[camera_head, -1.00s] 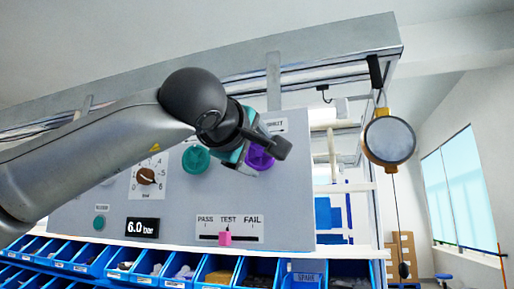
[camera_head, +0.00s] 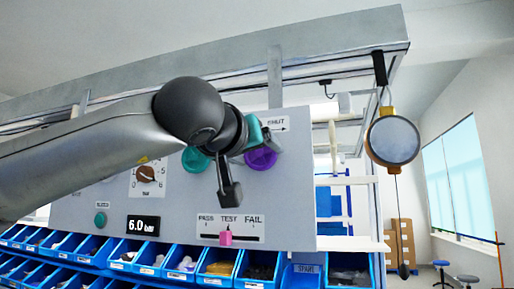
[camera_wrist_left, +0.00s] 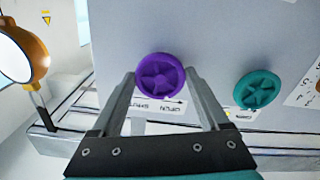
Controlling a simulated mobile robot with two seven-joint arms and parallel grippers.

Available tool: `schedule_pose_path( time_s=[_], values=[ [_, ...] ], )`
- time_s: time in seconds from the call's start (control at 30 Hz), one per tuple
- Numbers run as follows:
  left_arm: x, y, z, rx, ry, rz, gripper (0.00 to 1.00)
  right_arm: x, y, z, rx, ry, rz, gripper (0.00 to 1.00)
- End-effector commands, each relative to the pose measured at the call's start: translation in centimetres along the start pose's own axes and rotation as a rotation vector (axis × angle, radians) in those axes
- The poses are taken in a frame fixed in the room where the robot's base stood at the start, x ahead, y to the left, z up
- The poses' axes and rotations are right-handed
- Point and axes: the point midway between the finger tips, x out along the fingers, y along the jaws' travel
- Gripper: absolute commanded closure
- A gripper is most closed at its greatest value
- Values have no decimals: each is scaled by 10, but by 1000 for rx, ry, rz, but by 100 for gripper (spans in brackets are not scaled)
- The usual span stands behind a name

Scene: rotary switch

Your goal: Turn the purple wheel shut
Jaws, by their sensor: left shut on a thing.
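The purple wheel (camera_head: 260,158) is on the upright grey panel, under a label with an arrow that reads SHUT (camera_head: 275,124). It is a round wheel with spokes, seen face-on in the left wrist view (camera_wrist_left: 160,75). My left gripper (camera_wrist_left: 159,77) has one finger on each side of the wheel's rim and is shut on it. In the head view the left gripper (camera_head: 256,146) and wrist cover the wheel's upper left edge. My right gripper is in neither view.
A teal wheel (camera_head: 195,159) is just left of the purple one, partly behind my arm. A dial (camera_head: 147,175), a 6.0 bar display (camera_head: 143,225) and a pink slider (camera_head: 225,237) are on the panel. Blue bins (camera_head: 215,268) line its foot.

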Motion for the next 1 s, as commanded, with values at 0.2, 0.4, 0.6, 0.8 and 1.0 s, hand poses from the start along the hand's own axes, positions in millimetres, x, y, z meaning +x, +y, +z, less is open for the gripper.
schedule_pose_path(
  time_s=[0.2, 0.4, 0.6, 0.8, 1.0],
  values=[
    [0, 0, 1, 189, -5, 0, 77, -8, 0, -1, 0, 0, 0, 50],
    [1, -1, 2, 323, -6, -1, 77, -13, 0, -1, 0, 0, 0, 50],
    [1, -2, 2, 408, -6, -1, 77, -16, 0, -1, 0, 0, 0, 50],
    [1, -2, 2, 447, -7, -1, 77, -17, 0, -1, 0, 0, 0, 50],
    [1, -2, 3, 458, -8, -2, 77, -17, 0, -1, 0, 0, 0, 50]
  ],
)
